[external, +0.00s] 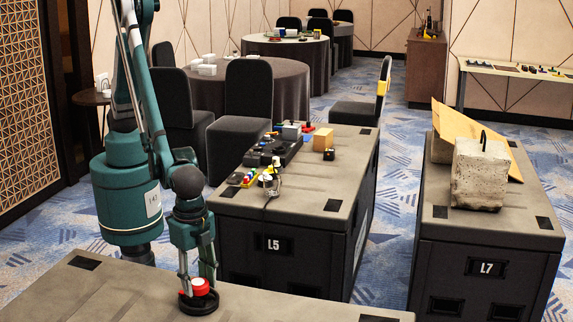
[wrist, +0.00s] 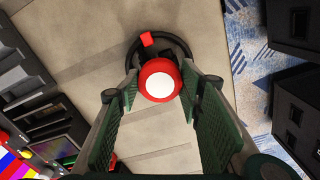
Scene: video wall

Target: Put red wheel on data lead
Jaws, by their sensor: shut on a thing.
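My gripper (wrist: 161,83) points down over the near case top. Its two green-padded fingers are shut on a red round piece with a white face, which I take as the red wheel (wrist: 160,80). In the external view the red wheel (external: 200,287) shows between the fingertips, low over the case. A black ring (wrist: 180,43) with a small red block (wrist: 147,38) is just beyond it; whether the ring is joined to the wheel I cannot tell. A thin dark line, perhaps the data lead (external: 264,215), hangs down the front of case L5; I cannot confirm it.
Case L5 (external: 335,160) carries several small coloured items and a dark tray toward its left edge. Case L7 (external: 524,215) holds a concrete block (external: 482,175) and a leaning board (external: 447,120). The near case top (external: 110,300) is mostly bare. Carpet gaps separate the cases.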

